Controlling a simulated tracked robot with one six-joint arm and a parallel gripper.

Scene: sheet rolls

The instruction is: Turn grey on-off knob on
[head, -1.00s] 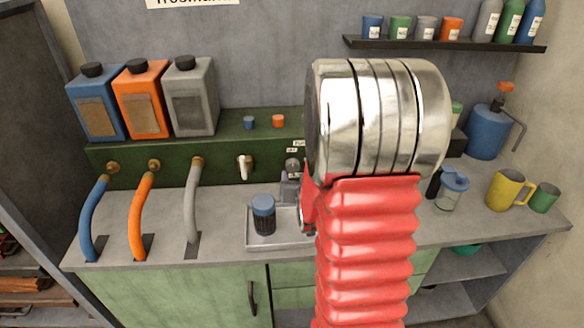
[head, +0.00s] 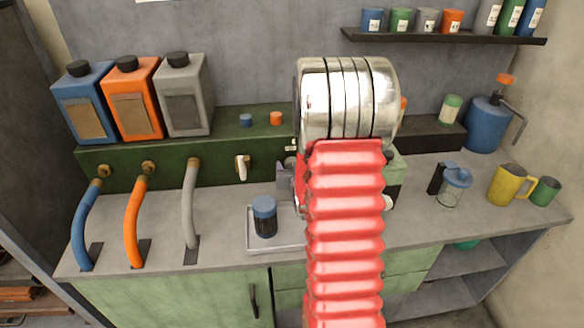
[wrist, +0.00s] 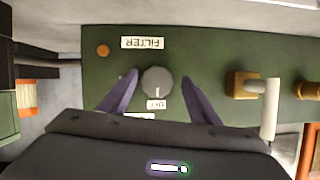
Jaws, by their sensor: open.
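The grey knob (wrist: 156,82) is on the green panel in the wrist view, with a FILTER label and a smaller label, apparently OFF, beside it. Its pale mark points toward the smaller label. My gripper (wrist: 158,82) is open, with one purple finger on each side of the knob. I cannot tell whether the fingers touch it. In the head view my arm hides the knob, and only part of my gripper (head: 284,178) shows left of the arm, close to the green panel (head: 218,160).
A white tap (head: 243,168) is left of my gripper. A dark jar with a blue lid (head: 264,215) stands in a tray (head: 254,244) below it. Blue, orange and grey hoses are at the left. Canisters stand above them. A blue-lidded jar (head: 455,188) and yellow mug (head: 504,186) are right.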

